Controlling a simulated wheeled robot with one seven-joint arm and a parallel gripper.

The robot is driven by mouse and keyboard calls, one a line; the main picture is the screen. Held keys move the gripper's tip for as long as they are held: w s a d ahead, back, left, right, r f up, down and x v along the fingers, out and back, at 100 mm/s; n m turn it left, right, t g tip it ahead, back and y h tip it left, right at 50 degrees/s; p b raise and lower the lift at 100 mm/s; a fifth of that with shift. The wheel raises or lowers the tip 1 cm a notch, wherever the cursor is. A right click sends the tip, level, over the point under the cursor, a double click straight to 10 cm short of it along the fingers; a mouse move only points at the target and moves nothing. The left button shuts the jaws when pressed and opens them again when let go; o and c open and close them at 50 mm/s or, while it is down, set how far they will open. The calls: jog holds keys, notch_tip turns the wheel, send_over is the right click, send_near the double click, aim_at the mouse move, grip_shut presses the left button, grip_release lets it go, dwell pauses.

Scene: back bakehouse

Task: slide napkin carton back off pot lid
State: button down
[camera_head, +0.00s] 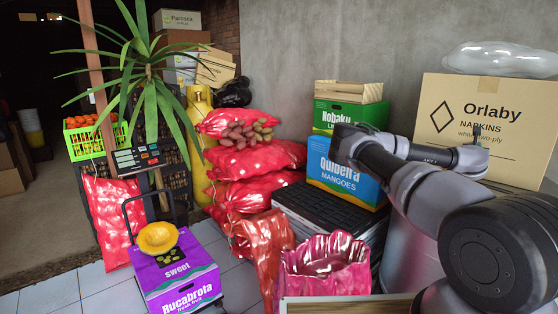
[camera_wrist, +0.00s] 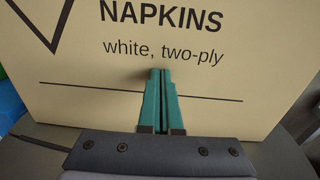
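The napkin carton (camera_head: 520,150) is a large tan box marked Orlaby NAPKINS at the right, upright, with its printed face toward me. That face fills most of the wrist view (camera_wrist: 245,75). My gripper (camera_wrist: 162,72) has its two teal fingers together, with nothing seen between them. The fingertips are at the carton's face, below the words "white, two-ply"; I cannot tell whether they touch it. A pale grey pot-like body (camera_head: 405,255) stands below the carton, partly behind my arm. A dark grey surface (camera_wrist: 50,140) shows under the carton; I cannot tell whether it is the lid.
A clear, bulging plastic item (camera_head: 500,58) lies on top of the carton. Left of the carton stand a blue mango box (camera_head: 345,182), a green box (camera_head: 350,115) with a wooden crate (camera_head: 348,91) on it, and black stacked crates (camera_head: 335,215). A pink bag (camera_head: 325,270) stands in front.

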jog(key=shift+w, duration=0.15)
jog(key=v, duration=1)
dwell(0.5)
